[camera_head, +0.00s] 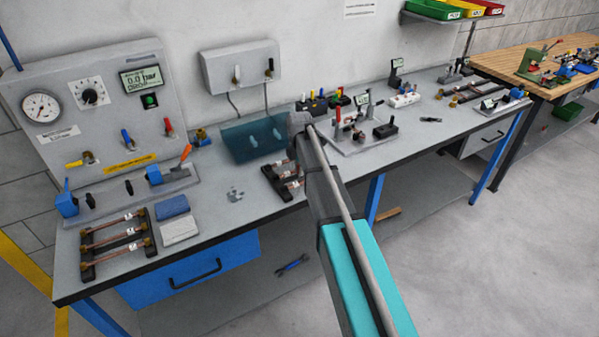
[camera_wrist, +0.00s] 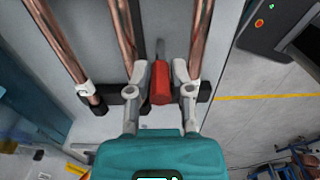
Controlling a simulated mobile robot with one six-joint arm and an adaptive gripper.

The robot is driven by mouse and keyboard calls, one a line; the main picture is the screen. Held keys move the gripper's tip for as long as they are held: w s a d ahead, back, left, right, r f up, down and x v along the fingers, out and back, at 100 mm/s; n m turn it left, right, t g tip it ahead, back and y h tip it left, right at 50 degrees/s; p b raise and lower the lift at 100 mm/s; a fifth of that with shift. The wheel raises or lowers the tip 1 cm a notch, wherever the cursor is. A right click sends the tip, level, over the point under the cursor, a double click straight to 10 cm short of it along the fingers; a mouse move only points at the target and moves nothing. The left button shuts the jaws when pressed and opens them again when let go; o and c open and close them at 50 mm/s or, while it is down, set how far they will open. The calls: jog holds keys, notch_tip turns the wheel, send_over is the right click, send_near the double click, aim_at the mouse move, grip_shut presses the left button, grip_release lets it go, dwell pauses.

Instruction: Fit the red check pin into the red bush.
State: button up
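In the wrist view, my gripper (camera_wrist: 161,78) has its two grey fingers on either side of a red handle (camera_wrist: 161,84), apparently the red check pin, and looks shut on it. A grey shaft (camera_wrist: 160,48) extends from the handle, away from the palm. In the head view, my arm hides the gripper and the held pin. A small upright red part (camera_head: 338,111) stands on a light fixture plate (camera_head: 371,143) just right of my arm. I cannot tell which part is the red bush.
Copper tubes (camera_wrist: 124,35) lie in a black rack (camera_wrist: 122,101) close to my fingers. A second tube rack (camera_head: 117,240) is at the bench's left front. A gauge panel (camera_head: 90,112) stands at the back left. The grey bench top (camera_head: 225,207) is partly clear left of my arm.

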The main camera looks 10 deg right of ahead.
grip_shut()
jog(key=shift+r, duration=0.1)
jog(key=shift+r+p, duration=0.9)
jog(key=shift+p, duration=0.15)
jog(key=s+r+p, duration=1.1)
jog(key=s, duration=0.3)
